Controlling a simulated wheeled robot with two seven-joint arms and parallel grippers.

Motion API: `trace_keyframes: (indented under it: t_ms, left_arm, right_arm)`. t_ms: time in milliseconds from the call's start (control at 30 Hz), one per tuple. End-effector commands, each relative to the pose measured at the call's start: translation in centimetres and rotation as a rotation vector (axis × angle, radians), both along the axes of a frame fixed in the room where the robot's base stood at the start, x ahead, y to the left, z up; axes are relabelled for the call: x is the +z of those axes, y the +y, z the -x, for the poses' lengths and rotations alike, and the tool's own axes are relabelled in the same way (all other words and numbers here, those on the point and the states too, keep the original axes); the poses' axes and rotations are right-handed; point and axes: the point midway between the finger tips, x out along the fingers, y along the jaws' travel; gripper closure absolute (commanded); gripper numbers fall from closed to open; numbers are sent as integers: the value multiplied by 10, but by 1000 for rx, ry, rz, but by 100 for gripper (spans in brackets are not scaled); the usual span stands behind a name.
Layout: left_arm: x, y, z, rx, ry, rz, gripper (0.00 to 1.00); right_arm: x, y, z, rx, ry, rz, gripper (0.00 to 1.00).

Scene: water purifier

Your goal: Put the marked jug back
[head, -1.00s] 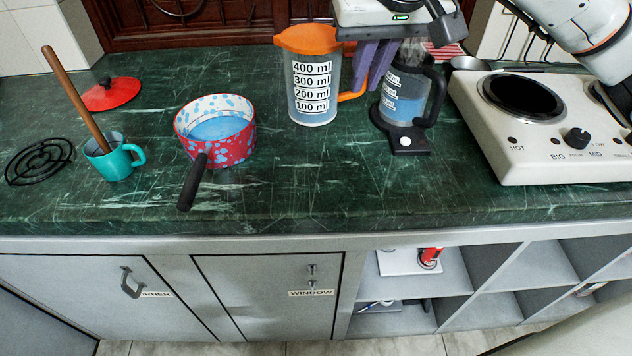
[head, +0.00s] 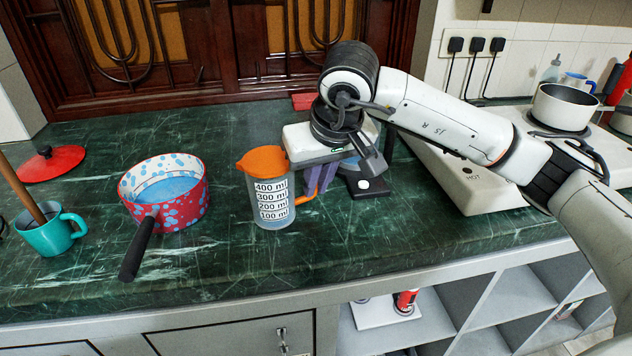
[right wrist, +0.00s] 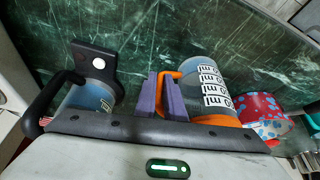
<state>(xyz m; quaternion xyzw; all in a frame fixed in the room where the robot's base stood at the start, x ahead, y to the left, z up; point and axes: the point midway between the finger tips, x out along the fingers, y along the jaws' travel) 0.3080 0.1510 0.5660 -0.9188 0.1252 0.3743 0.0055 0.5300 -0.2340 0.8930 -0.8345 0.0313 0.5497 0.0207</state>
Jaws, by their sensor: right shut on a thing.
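The marked jug (head: 264,193) is clear, with an orange lid, an orange handle and marks from 100 to 400 ml. It is upright over the green counter; I cannot tell whether its base touches it. My right gripper (head: 313,183) has its purple fingers shut on the orange handle, to the right of the jug. In the right wrist view, the fingers (right wrist: 169,97) close around the handle beside the jug (right wrist: 205,85). A second jug (right wrist: 88,98) with a black handle and blue water stands at the black base (head: 371,186), largely hidden in the head view. My left gripper is not in view.
A teal mug (head: 52,234) and a red lid (head: 50,163) are farther left. A white stove (head: 470,180) is at the right. Counter in front is clear.

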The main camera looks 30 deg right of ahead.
Motion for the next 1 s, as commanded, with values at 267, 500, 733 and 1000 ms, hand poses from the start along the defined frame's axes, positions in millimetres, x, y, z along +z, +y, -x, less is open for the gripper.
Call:
trace_keyframes:
  t_ms: [267, 500, 733, 1000]
  left_arm:
    - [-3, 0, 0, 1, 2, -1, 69]
    - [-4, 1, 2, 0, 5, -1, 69]
    - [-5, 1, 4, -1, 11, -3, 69]
    - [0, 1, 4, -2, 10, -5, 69]
  right_arm:
    - [-1, 0, -1, 0, -5, -2, 100]
    - [-2, 0, 0, -1, -3, -1, 72]
    - [-1, 0, 0, -1, -3, -1, 72]
    - [30, 1, 10, 2, -8, -1, 72]
